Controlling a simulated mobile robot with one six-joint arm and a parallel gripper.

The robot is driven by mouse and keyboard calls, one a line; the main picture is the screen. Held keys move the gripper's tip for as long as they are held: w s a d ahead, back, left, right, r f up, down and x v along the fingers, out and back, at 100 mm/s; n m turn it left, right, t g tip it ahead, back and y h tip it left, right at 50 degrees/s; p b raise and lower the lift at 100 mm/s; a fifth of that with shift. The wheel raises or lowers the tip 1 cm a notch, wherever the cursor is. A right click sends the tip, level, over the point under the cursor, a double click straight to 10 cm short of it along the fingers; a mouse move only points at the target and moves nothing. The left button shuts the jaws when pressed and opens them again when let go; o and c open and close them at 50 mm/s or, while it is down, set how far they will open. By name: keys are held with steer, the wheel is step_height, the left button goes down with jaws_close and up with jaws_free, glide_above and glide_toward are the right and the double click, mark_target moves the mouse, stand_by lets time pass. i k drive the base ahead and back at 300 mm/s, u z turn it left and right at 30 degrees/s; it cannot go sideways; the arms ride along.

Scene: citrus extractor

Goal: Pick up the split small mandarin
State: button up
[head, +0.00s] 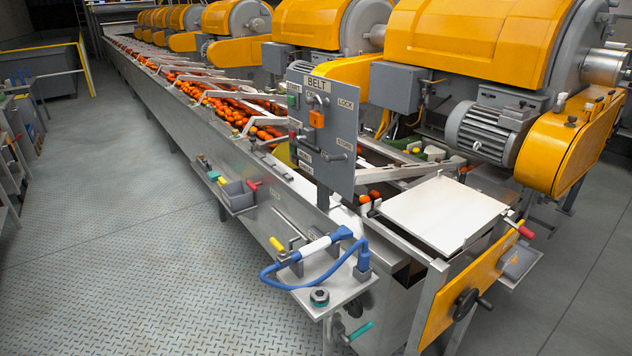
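Many small orange fruits (262,133) lie along the long conveyor trough, mostly on its far stretch. A few more orange fruits (375,194) sit at the near end, just right of the grey control panel. At this distance I cannot tell which fruit is the split small mandarin, or whether any fruit in view is split. The panel hides part of the belt behind it. My gripper is not in view.
The grey "BELT" control panel (322,130) stands up at the trough's near end. A side shelf (325,282) holds a blue-and-white tool with a blue hose. A white flat plate (442,212) is at right. Orange machines (480,40) line the back. The left floor (130,230) is clear.

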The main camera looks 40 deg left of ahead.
mark_target(363, 199)
steer(key=u, duration=2)
steer(key=i, duration=1)
steer(key=u, duration=1)
steer(key=i, duration=1.4)
steer(key=z, duration=0.05)
